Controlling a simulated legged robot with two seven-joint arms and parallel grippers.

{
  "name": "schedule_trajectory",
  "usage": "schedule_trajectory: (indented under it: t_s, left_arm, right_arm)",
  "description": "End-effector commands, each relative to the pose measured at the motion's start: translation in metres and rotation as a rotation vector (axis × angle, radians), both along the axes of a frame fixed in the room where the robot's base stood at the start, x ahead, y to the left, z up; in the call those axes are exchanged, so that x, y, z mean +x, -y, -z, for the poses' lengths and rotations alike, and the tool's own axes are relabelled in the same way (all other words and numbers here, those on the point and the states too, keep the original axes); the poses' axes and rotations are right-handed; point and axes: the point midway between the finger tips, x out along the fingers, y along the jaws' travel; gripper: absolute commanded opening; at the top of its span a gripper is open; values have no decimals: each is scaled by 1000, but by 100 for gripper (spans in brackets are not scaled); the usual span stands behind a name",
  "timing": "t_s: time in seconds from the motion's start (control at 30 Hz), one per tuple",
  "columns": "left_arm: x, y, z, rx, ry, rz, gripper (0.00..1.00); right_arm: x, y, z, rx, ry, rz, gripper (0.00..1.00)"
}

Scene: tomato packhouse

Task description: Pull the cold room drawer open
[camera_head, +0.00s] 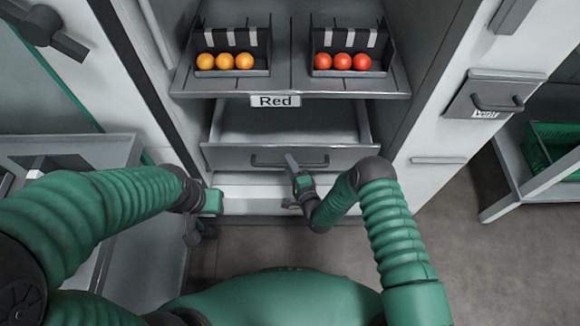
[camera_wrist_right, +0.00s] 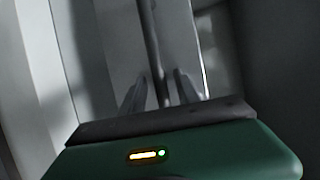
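The cold room drawer (camera_head: 228,158) is a grey drawer low in the cabinet, below the "Red" shelf. It stands partly pulled out, and its empty-looking inside shows. Its dark bar handle (camera_head: 262,161) runs across the front. My right gripper (camera_head: 291,163) is at the handle. In the right wrist view, the handle bar (camera_wrist_right: 152,45) passes between the two fingers of my right gripper (camera_wrist_right: 161,78), with a gap visible on both sides, so the fingers look open around it. My left gripper (camera_head: 196,222) hangs left of the drawer, apart from it; its fingers are unclear.
The shelf (camera_head: 290,84) above holds a bin of orange tomatoes (camera_head: 225,62) and a bin of red tomatoes (camera_head: 342,62). A label "Red" (camera_head: 275,101) hangs on its edge. A green crate (camera_head: 553,146) stands on a rack at right. Floor (camera_head: 440,235) is clear before the cabinet's right side.

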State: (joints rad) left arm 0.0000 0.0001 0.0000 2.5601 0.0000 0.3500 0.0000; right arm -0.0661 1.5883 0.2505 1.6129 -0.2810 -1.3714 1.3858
Motion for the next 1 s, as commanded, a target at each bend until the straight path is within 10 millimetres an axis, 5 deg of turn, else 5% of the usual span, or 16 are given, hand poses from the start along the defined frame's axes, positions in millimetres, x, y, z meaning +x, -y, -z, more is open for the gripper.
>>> schedule_trajectory:
  t_s: [0.13,0.43,1.0]
  left_arm:
    - [0,0,-1,0,0,0,36]
    - [0,0,-1,0,0,0,36]
    - [0,0,0,0,0,0,36]
  right_arm:
    - [0,0,0,0,0,0,38]
    - [-1,0,0,-1,-1,0,0]
    - [-1,1,2,-2,-5,0,0]
